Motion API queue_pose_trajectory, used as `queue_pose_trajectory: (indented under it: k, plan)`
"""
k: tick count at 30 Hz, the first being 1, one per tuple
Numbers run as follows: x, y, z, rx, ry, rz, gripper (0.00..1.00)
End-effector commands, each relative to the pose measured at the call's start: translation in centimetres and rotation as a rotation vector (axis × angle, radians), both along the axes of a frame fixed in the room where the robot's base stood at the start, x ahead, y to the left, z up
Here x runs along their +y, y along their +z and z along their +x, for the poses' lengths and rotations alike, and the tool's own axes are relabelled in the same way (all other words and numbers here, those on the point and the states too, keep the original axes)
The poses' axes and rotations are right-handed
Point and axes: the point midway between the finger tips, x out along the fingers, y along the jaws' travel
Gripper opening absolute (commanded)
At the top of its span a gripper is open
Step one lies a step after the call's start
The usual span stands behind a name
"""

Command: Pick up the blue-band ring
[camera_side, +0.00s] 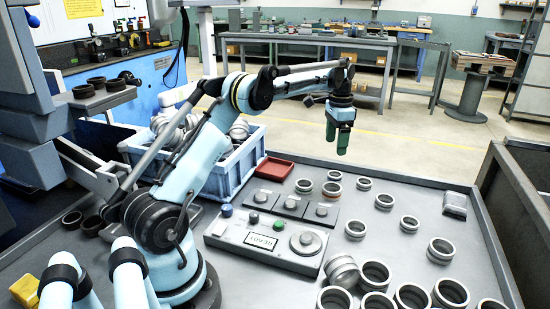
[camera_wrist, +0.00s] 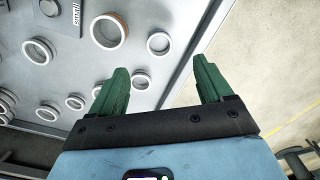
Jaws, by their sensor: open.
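Several metal rings lie on the grey table. I cannot make out a blue band on any of them; the band colours are mostly too small to tell. One ring with a brown-orange band (camera_side: 332,191) lies right of the sorting pads; the wrist view shows a brown-banded ring (camera_wrist: 109,31) too. A plain pale ring (camera_wrist: 159,43) and a smaller one (camera_wrist: 141,80) lie near the table edge in the wrist view. My gripper (camera_side: 338,150), with green fingers, hangs above the far side of the table, pointing down.
A control panel (camera_side: 266,241) with buttons and three dark pads (camera_side: 291,204) stand mid-table. A red tray (camera_side: 274,168) and a blue crate (camera_side: 232,172) of metal parts are behind. Larger rings (camera_side: 412,298) crowd the front right. A raised rim (camera_side: 495,240) edges the table.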

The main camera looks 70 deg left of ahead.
Motion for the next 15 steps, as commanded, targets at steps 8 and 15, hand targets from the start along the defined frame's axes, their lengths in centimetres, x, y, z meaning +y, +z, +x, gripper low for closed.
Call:
queue_pose_trajectory:
  k: [8, 15]
  plan:
    - [-0.1, -4.3, 0.1, -0.001, 0.0, 0.001, 0.8]
    - [-0.2, -5.9, 0.2, -0.001, 0.0, 0.001, 0.8]
